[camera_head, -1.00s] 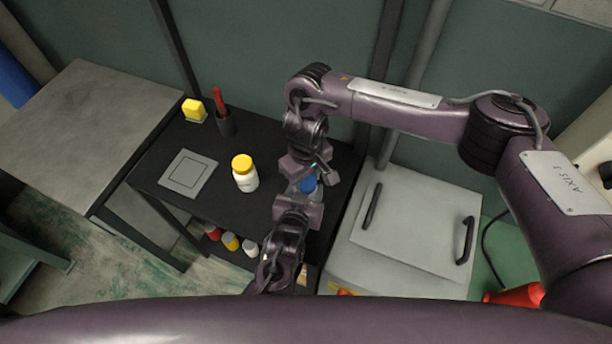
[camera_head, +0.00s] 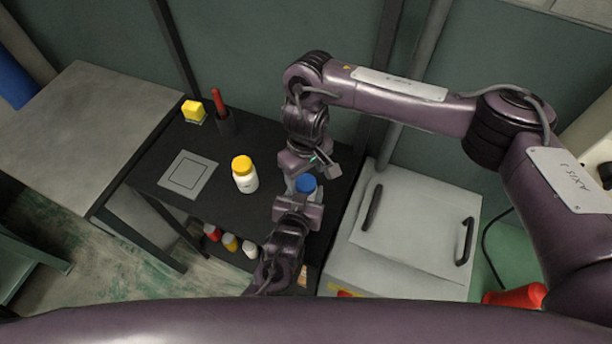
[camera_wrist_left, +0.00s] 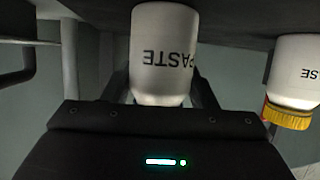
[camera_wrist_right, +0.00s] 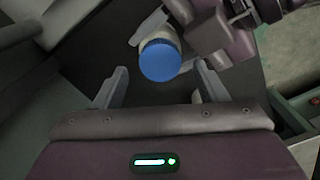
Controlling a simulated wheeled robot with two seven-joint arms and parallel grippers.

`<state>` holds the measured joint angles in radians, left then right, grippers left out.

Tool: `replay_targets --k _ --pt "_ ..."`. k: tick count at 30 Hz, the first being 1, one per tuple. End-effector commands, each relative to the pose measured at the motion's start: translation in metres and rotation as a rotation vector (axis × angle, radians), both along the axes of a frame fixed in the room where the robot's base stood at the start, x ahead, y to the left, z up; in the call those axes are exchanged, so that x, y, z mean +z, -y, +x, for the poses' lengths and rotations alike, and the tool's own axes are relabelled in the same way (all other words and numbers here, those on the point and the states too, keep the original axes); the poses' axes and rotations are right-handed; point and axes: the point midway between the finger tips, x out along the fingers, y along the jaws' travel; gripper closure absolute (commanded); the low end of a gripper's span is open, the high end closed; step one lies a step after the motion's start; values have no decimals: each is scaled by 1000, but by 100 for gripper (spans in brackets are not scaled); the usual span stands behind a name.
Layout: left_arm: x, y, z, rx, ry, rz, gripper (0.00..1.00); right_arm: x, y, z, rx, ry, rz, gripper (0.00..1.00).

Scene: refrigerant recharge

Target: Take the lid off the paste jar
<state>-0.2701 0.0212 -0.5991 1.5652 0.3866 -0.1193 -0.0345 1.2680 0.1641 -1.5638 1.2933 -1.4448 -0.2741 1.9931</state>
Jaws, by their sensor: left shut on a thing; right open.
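The paste jar (camera_wrist_left: 162,55) is white with "PASTE" on its side. Its blue lid (camera_head: 306,184) is on top, seen from above in the head view and in the right wrist view (camera_wrist_right: 160,61). My left gripper (camera_head: 298,203) is shut on the jar's body, with one finger on each side in the left wrist view. My right gripper (camera_head: 312,168) is open just behind the lid in the head view. In the right wrist view its fingers (camera_wrist_right: 162,76) stand apart on either side of the lid, with gaps. The jar's base is hidden in the head view.
A white jar with a yellow lid (camera_head: 244,174) stands left of the paste jar on the black table (camera_head: 200,148). Several bottles sit on the shelf below.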

Motion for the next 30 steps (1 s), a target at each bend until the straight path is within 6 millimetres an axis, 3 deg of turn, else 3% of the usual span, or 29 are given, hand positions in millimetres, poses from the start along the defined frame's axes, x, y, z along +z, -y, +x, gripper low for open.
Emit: replay_targets --k 3,10,11,16,25,30 --pt "-1 0 0 0 -2 0 100 16 0 1 2 3 0 34" --pt "-1 0 0 0 -2 0 100 19 0 0 1 0 -1 34" --pt "-1 0 0 0 -2 0 46 19 0 0 1 0 -1 34" --pt "-1 0 0 0 -1 0 24 19 0 0 0 0 -1 34" --pt "0 0 -1 0 -1 0 22 18 0 0 0 0 -1 34" --pt "4 -4 -17 0 -2 0 22 15 0 0 0 0 -1 34"
